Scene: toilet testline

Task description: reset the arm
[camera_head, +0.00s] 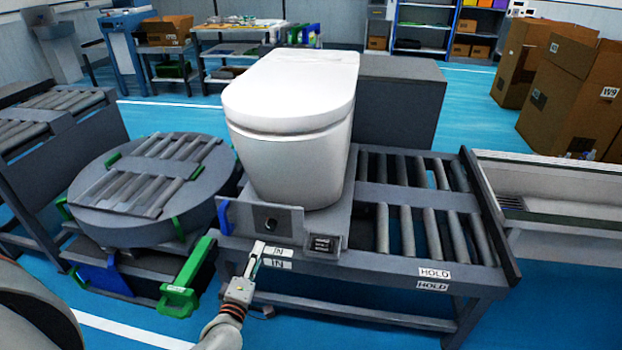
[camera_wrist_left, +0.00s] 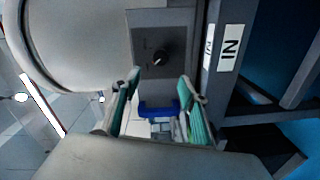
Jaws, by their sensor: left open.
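My left arm (camera_head: 222,330) comes up from the bottom edge in the head view. My right gripper is in neither view.
A white toilet (camera_head: 290,120) stands on the roller conveyor (camera_head: 410,262) above the panel. A round turntable (camera_head: 125,220) and a green-handled part (camera_head: 185,285) are to the left. Cardboard boxes (camera_head: 570,95) stand at the right. Blue floor is open behind.

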